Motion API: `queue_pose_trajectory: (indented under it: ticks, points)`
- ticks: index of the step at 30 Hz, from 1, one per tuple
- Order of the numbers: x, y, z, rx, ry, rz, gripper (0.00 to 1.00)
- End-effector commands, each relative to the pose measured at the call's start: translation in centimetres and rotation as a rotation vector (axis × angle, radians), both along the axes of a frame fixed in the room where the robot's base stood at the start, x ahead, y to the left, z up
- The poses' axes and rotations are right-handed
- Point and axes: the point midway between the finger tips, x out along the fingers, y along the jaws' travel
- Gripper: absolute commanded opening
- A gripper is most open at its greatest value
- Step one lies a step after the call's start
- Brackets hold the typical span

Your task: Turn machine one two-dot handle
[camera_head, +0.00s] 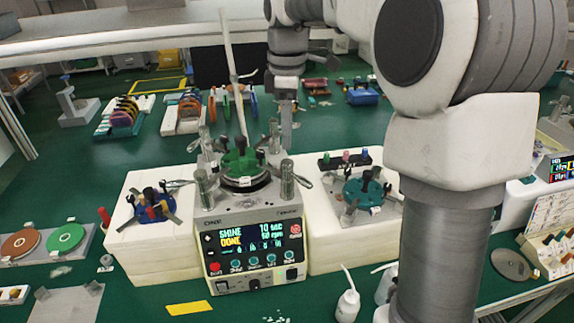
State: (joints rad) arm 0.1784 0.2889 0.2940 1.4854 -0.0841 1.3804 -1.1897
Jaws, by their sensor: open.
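The machine (248,235) stands in the middle foreground, with a lit screen (243,239) reading "SHINE DONE". On its top are a dark round plate with a green fixture (240,162) and upright silver posts, one at front left (203,187) and one at front right (287,180). A silver lever handle (301,181) sticks out beside the front right post. Dot marks are too small to make out, so I cannot tell which handle bears two. My gripper (286,125) points down just behind the machine's right rear; it looks empty, and its small fingers are hard to make out.
White blocks flank the machine, bearing a blue fixture (152,208) at left and a teal fixture (364,190) at right. A thin pale rod (232,75) rises above the machine. A white bottle (347,303) stands front right. My arm hides much of the right side.

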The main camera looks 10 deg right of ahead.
Motion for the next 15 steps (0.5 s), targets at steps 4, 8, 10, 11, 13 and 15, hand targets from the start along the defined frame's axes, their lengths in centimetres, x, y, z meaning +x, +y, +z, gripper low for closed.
queue_pose_trajectory:
  ticks: [4, 8, 10, 11, 13, 15]
  points:
    - [-0.1, 0.0, -3.5, 0.0, 0.003, 0.0, 0.65]
    - [-0.1, 0.0, -6.0, 0.0, 0.003, 0.0, 0.65]
    - [-0.1, 0.0, -7.1, 0.0, 0.003, 0.0, 0.65]
    - [-0.1, 0.0, -7.4, 0.0, 0.002, 0.0, 0.65]
    - [0.0, 0.0, -8.2, 0.0, 0.001, 0.0, 0.65]
    - [0.0, 0.0, -8.7, 0.0, 0.001, 0.0, 0.65]
